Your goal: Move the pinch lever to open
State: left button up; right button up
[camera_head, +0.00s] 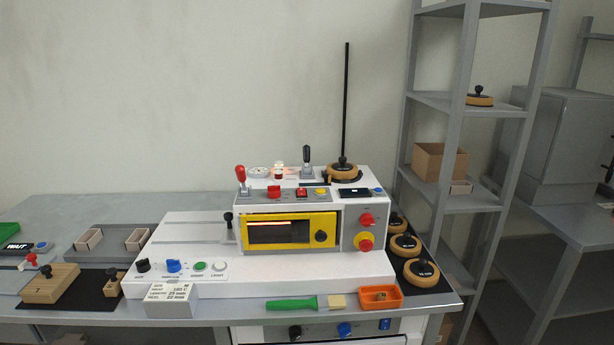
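The box former (300,205) is a white and grey machine with a yellow-framed window, standing on the bench. Several levers show on it, and I cannot read which is labelled the pinch lever. A red-knobbed lever (241,175) stands upright on its top left. A black-handled lever (307,158) stands upright on the top, right of the middle. A small black-knobbed lever (229,220) is at the left of the yellow window. Neither of my grippers is in view, and nothing touches the levers.
A tall black rod (346,105) rises from a round tan-and-black piece on the machine top. In front lie a green-handled tool (291,303) and an orange tray (381,297). Wooden blocks (50,284) lie on the left. Shelving (455,105) stands at right.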

aim_at(306, 148)
jog(key=i+j+z, duration=0.75)
